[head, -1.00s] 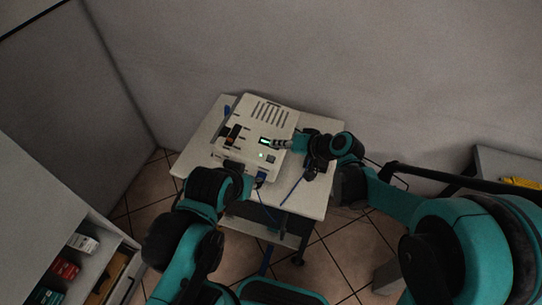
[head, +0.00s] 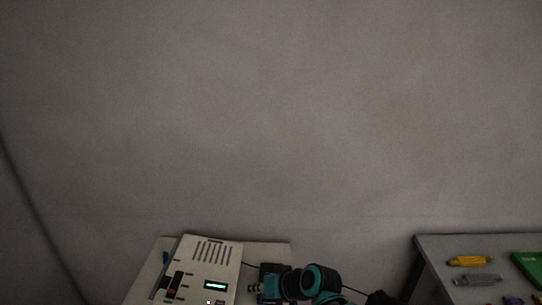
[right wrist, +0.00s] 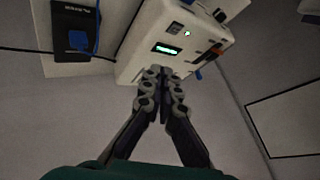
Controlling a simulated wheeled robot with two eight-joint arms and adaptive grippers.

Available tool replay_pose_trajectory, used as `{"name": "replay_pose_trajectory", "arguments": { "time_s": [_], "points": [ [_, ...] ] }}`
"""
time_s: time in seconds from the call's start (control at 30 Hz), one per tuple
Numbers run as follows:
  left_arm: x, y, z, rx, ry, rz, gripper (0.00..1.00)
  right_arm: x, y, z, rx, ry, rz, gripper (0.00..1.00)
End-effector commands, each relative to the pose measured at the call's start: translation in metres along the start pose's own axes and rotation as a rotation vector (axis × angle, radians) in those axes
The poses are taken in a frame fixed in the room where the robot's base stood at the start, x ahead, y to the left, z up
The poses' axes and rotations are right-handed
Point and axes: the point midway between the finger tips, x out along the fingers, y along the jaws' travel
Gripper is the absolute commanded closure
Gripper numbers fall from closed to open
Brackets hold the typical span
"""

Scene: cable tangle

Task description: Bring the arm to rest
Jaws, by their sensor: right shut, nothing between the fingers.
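My right gripper (head: 254,287) shows at the bottom of the head view, just right of a white device (head: 213,262) with vents and a lit green display. The right wrist view shows the right gripper (right wrist: 163,74) with its fingers together and nothing between them. The fingertips are in front of the white device (right wrist: 150,32), close to its display; I cannot tell whether they touch it. My right arm is partly cut off by the lower edge of the head view. My left gripper is not in view.
The device stands on a light table (head: 262,250). In the right wrist view a black box (right wrist: 74,18) with a blue plug (right wrist: 80,40) and cables lies beside it. A grey bench (head: 432,252) at right holds a yellow tool (head: 469,261). A bare wall stands behind.

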Motion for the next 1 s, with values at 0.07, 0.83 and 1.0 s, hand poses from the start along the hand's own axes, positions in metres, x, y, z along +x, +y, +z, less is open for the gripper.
{"name": "replay_pose_trajectory", "arguments": {
  "time_s": [0.07,0.83,1.0],
  "points": [
    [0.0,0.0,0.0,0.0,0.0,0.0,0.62,-0.037,0.021,0.012,0.003,0.011,0.095,1.0],
    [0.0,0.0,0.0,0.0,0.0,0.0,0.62,-0.203,0.134,0.122,0.011,0.054,0.64,1.0],
    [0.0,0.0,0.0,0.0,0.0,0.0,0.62,-0.203,0.134,0.122,0.01,0.054,0.638,1.0]
  ]
}}
